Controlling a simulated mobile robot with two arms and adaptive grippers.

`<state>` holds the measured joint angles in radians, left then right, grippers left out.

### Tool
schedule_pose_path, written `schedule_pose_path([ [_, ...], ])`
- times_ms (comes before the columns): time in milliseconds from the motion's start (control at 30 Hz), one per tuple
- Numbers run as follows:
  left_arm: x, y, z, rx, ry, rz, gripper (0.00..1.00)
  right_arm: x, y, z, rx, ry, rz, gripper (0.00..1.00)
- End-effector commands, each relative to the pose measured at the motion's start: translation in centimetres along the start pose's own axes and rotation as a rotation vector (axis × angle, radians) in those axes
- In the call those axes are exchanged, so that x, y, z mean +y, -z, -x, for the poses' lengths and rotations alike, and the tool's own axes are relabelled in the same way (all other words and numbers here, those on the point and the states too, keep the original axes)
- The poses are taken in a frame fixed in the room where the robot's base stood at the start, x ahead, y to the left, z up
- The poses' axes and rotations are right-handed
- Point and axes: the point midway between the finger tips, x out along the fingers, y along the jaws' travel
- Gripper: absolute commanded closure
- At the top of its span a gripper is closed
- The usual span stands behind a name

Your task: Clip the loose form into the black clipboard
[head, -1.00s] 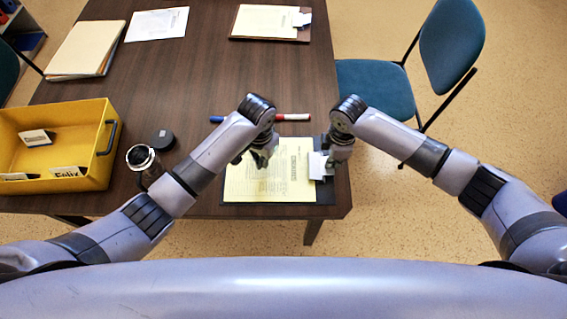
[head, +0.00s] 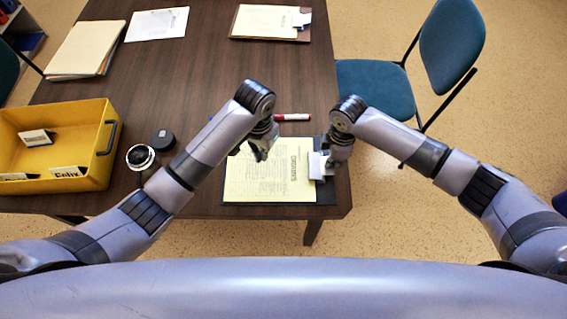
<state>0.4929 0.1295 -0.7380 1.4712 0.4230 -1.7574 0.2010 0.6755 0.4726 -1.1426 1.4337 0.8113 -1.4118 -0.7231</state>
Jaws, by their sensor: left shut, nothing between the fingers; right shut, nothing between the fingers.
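The black clipboard (head: 326,195) lies near the table's front right edge, its pale metal clip (head: 318,167) at its right end. The yellow printed form (head: 255,185) lies flat over most of the board, its right edge at the clip. I cannot tell whether that edge is under the clip's jaw. My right gripper (head: 333,163) is shut and empty, right at the clip, hiding part of it. My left gripper (head: 262,155) is shut and empty, over the form's upper edge and apart from the right one.
A yellow bin (head: 75,183) with cards stands at left, beside a glass jar (head: 141,157) and a dark round lid (head: 163,140). A red-capped marker (head: 292,117) lies behind the clipboard. Folders (head: 85,48), a white sheet (head: 157,24) and a brown clipboard (head: 234,37) lie farther back.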

Motion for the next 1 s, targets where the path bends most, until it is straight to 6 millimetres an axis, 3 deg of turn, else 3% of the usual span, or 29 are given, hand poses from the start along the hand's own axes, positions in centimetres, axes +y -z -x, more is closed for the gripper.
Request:
schedule_pose_path([
  [500,0.0,0.0,0.7,0.000,0.001,0.000,1.00,0.0,0.0,0.0,-0.001,0.001,0.000,1.00],
  [1000,0.0,0.0,0.7,0.000,0.001,0.000,1.00,0.0,0.0,1.9,0.000,0.000,0.000,1.00],
])
